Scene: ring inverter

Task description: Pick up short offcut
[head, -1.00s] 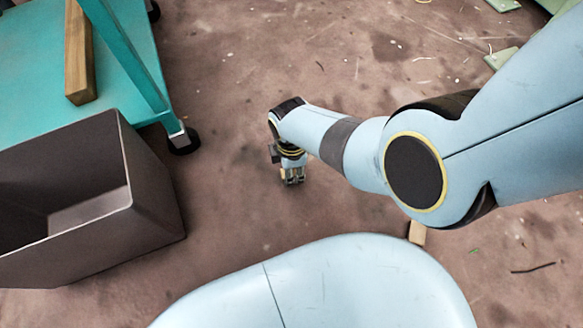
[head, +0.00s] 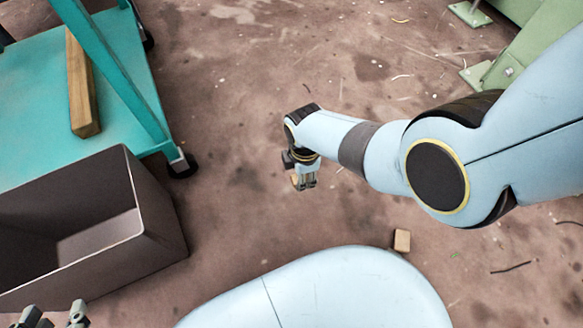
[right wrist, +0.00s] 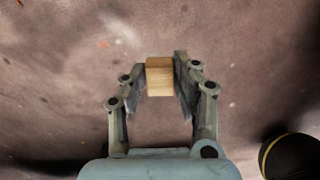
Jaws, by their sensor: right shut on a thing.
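A short wooden offcut (right wrist: 159,77) is held between the fingertips of my right gripper (right wrist: 160,68) in the right wrist view. In the head view my right gripper (head: 306,181) hangs near the middle of the picture, with a bit of the offcut (head: 297,181) showing at its fingers. Most of that offcut is hidden there. My left gripper (head: 54,314) shows at the bottom left of the head view, its two fingers apart and nothing visible between them. Its lower part is cut off by the picture edge.
Another short wooden block (head: 402,240) lies on the brown floor. A dark open bin (head: 160,215) stands at the left, beside a teal cart (head: 125,85) carrying a long wooden piece (head: 82,90). Green metal feet (head: 478,75) stand at the top right. The middle floor is mostly clear.

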